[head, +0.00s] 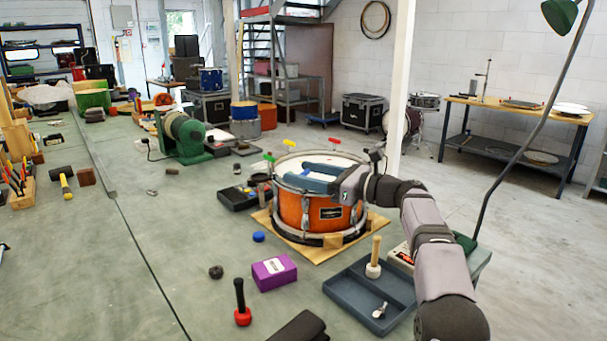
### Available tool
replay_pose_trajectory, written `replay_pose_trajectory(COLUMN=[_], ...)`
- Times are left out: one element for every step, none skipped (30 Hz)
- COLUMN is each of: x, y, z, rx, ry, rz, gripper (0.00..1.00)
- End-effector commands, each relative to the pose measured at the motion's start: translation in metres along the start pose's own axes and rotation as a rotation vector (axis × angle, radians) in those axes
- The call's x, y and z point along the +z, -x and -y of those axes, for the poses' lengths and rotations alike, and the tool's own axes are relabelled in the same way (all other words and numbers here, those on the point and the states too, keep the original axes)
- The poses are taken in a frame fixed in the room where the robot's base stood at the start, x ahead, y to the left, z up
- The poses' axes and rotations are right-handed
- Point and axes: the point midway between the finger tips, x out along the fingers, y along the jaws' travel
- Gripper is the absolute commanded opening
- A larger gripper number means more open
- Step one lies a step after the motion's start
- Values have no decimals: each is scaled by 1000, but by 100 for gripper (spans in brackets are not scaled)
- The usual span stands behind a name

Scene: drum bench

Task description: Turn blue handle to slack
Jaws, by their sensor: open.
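An orange drum (292,211) with a pale head stands on a wooden board in the middle of the bench. I cannot tell whether the fingers touch the blue piece.
A dark tray (349,298) with a wooden-handled tool (375,258) lies in front of the drum at the right. A purple box (273,272), a blue cap (258,237) and a red-ended tool (242,314) stand front left. A green machine (183,137) is behind.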

Motion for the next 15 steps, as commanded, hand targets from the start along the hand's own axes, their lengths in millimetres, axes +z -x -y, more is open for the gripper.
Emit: replay_pose_trajectory(x=[-1, -1, -1, -1, -1, -1, -1, -1, -1, -1, -1, 0, 0, 0, 0], y=[5, 8, 12, 16, 20, 26, 31, 35, 41, 45, 48, 53, 56, 59, 62], z=[1, 1, 1, 1, 0, 1, 1, 1, 0, 0, 0, 0, 0, 0, 0], rx=[-2, -3, -3, -3, -3, -3, -4, -3, -3, -3, -3, -2, -2, -2, -1], ry=[0, 0, 0, 0, 1, 1, 1, 0, 0, 0, 1, 1, 1, 1, 1], rz=[0, 0, 0, 0, 0, 1, 0, 0, 1, 1, 1, 1, 1, 1, 1], gripper=[59, 59, 59, 59, 59, 59, 59, 59, 59, 59, 59, 59, 59, 59, 59])
